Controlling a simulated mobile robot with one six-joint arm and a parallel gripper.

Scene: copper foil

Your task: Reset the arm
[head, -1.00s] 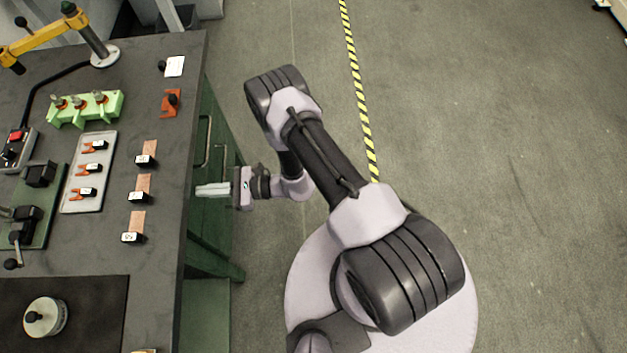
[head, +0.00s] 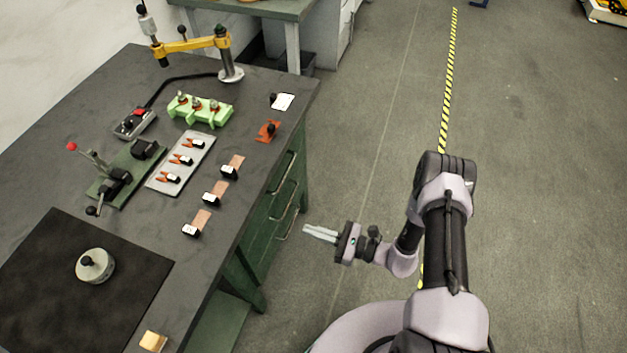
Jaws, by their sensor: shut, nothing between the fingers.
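My arm is folded beside the dark workbench (head: 262,112), over the floor to its right. My gripper (head: 306,231) points left toward the bench's green drawer side. It is shut, with its two pale fingers together and nothing between them. It is apart from the bench in the picture. How far it stands from the drawer handles is hard to tell from this angle.
On the bench are a light green fixture (head: 200,108), a grey tray (head: 165,183) with orange pieces, several copper strips with labelled blocks (head: 201,219), a green clamp base (head: 128,176), a yellow-armed stand (head: 190,44) and a black mat (head: 60,262). Floor (head: 540,170) at right is clear.

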